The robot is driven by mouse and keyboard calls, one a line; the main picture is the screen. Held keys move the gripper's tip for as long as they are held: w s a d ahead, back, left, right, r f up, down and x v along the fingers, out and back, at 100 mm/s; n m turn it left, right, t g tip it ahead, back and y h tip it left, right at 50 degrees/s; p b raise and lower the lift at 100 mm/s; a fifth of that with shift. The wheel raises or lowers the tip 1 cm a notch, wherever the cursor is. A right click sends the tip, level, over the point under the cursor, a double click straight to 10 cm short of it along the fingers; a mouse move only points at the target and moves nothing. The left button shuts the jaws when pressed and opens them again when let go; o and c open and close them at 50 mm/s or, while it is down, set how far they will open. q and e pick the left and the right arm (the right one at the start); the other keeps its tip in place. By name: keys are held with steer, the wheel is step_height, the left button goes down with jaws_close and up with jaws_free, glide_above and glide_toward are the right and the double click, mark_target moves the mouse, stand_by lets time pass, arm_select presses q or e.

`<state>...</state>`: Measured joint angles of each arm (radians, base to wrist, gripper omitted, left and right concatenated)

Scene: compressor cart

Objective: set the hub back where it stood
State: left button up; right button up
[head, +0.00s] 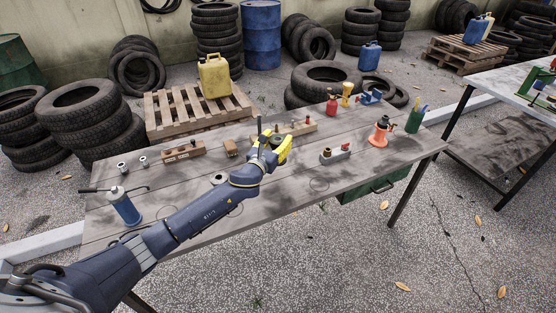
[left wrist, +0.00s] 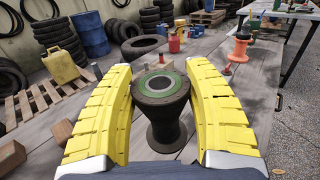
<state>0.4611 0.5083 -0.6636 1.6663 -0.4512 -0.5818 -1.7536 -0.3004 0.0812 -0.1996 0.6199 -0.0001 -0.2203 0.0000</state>
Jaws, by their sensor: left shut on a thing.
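The hub (left wrist: 162,86) is a dark, waisted, spool-like piece with a green ring around its top, upright in the left wrist view. My left gripper (head: 273,150) has its yellow fingers closed around it, one on each side, over the middle of the workbench. In the head view the gripper mostly hides the hub. I cannot tell whether its base touches the bench. My right gripper is in neither view.
The wooden workbench (head: 230,207) has a faint circle outline (head: 319,184) on a clear part. A blue cylinder (head: 125,208) stands at left, a wooden block (head: 184,151) behind. An orange flared piece (head: 380,132) and a grey fitting (head: 335,155) stand right.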

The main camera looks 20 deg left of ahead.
arm_select(q)
steer(key=shift+f, duration=4.5)
steer(key=shift+f, duration=0.15)
steer(key=o, duration=1.5)
steer(key=shift+f, duration=0.1)
steer(key=shift+o, duration=0.2)
steer(key=shift+s, duration=0.25)
steer(key=s+a, duration=0.1)
steer(key=s, duration=1)
steer(key=shift+s+a+r, duration=0.2)
steer(key=shift+s+a, duration=0.05)
steer(key=shift+a, duration=0.15)
